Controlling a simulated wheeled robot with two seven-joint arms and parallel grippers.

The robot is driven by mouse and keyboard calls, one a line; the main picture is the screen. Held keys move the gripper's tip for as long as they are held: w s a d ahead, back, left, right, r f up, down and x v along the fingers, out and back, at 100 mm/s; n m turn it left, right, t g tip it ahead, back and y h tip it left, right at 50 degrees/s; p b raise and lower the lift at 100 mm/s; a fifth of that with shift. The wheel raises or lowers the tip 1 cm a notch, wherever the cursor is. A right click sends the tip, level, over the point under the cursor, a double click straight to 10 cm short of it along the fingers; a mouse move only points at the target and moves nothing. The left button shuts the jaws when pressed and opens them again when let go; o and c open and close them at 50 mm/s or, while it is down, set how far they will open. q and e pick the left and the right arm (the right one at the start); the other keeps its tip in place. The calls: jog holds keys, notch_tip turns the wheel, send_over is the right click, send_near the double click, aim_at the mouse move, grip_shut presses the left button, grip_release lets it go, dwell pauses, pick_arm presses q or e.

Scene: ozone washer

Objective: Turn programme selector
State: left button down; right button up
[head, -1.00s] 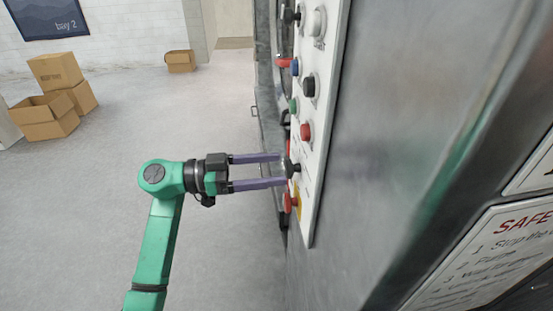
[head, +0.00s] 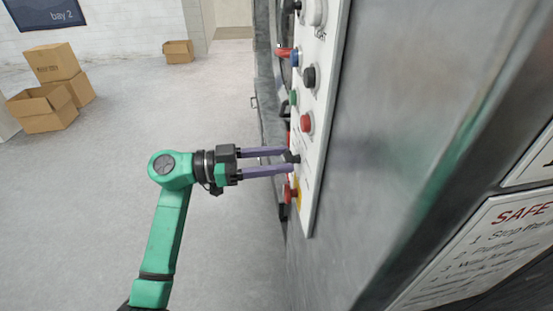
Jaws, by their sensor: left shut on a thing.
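The white control panel (head: 308,185) of the washer runs down the picture's middle, seen at a steep angle. A small black knob (head: 294,158), which looks like the programme selector, sticks out of it between a red button above and a red-and-yellow one below. My left gripper (head: 289,159) comes in from the left with its two purple fingers on either side of this knob, shut on it. The knob's marking is too small to read. My right gripper is not in view.
A red button (head: 306,123) sits just above the fingers and a red knob on a yellow plate (head: 292,193) just below. Black, green and blue controls are higher up. The washer's metal side (head: 390,130) fills the right. Open floor (head: 80,210) lies left; cardboard boxes (head: 50,90) stand far off.

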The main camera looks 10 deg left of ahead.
pick_arm(q)
jog(key=shift+s+f+m+b, duration=0.1)
jog(key=shift+f+m+b, duration=0.1)
jog(key=shift+m+b, duration=4.15)
jog(key=shift+w+f+m+b, duration=0.15)
jog(key=shift+m+b, duration=2.55)
jog(key=shift+m, duration=3.3)
jog(key=shift+s+f+m+b, duration=0.2)
jog(key=shift+m+b, duration=3.35)
jog(key=shift+m, duration=1.6)
jog(key=shift+c, duration=1.7)
grip_release()
jog(key=shift+r, duration=0.1)
